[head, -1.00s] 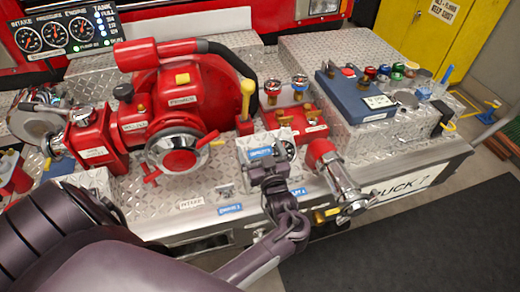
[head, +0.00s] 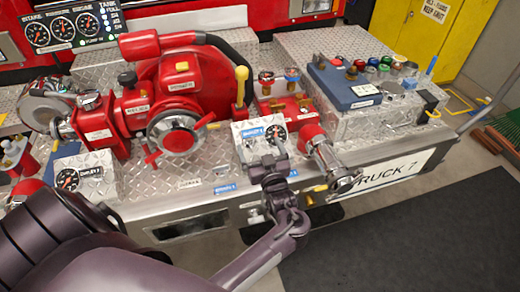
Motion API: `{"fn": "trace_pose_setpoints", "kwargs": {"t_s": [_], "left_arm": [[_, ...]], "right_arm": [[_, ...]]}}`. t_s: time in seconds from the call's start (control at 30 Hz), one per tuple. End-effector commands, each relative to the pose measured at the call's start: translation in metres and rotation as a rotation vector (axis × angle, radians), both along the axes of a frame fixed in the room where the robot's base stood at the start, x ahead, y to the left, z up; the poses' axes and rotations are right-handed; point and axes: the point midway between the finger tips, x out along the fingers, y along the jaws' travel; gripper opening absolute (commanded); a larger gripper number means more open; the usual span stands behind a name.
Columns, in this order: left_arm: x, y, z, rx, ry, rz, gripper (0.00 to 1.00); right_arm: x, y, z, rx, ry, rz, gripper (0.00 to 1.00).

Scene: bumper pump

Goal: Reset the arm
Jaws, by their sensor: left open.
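My left arm reaches in from the lower left of the head view. Its gripper (head: 277,142) is in front of the small silver gauge box (head: 246,130) on the truck's bumper. The gripper's fingers are small in the picture and hold nothing that I can see. The red pump (head: 178,95) with its chrome outlet (head: 178,134) sits left of the gripper. My right gripper is out of view.
A red valve block with a chrome outlet (head: 328,162) stands close right of my gripper. A second gauge box (head: 88,172) is at left. The dark floor mat (head: 410,225) in front is clear.

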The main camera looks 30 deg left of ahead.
Motion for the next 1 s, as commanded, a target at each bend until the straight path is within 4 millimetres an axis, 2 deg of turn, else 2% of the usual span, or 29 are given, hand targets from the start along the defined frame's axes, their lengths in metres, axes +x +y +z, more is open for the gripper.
{"fn": "trace_pose_setpoints", "kwargs": {"t_s": [0.3, 0.7, 0.87, 1.0], "left_arm": [[0.000, 0.000, 0.000, 0.000, 0.000, 0.000, 0.95], [0.000, 0.000, -0.002, -0.015, 0.006, -0.009, 0.95], [0.000, -0.003, -0.018, -0.157, 0.084, -0.104, 0.95], [-0.009, -0.026, -0.034, -0.346, 0.250, -0.290, 0.95]], "right_arm": [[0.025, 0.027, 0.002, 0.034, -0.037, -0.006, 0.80], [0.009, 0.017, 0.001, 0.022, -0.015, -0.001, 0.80], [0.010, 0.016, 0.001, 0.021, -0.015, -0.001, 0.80], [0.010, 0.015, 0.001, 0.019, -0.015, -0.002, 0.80]]}}
